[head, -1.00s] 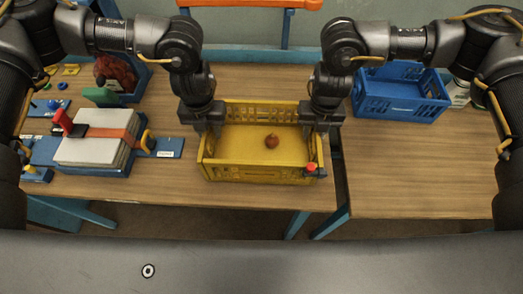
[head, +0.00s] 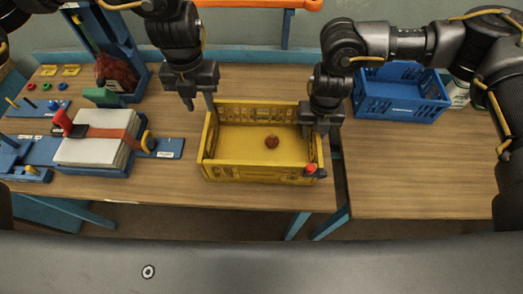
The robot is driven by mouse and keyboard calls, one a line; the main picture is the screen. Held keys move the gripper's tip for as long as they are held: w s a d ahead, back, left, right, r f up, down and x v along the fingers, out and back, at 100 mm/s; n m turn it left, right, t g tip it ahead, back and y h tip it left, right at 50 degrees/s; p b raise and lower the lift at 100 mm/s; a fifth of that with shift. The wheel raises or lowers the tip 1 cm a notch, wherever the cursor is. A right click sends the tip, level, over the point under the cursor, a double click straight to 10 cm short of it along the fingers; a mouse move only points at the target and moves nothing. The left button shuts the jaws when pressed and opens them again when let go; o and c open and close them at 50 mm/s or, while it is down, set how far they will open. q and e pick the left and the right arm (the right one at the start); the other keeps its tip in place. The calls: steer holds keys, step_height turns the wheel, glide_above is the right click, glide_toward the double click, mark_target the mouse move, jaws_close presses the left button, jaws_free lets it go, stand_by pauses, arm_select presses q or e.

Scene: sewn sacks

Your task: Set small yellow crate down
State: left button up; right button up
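The small yellow crate (head: 250,172) sits upright on the wooden table, near its front edge. One round red-brown fruit (head: 272,141) lies inside it. My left gripper (head: 199,104) is open and empty, above and just behind the crate's left end, apart from it. My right gripper (head: 322,132) is at the crate's right end wall, its fingers close together on the rim; the fingertips are partly hidden. A small red-topped piece (head: 311,169) shows at the crate's front right corner.
A blue crate (head: 400,100) stands on the right table (head: 420,165). A strapped white stack on a blue base (head: 95,150) and a blue stand with a red sack (head: 112,72) are at left. A gap separates the tables. The right table's front is clear.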

step_height(320, 180, up, 12)
steer(key=shift+r, duration=0.1)
stand_by(0.5)
stand_by(0.4)
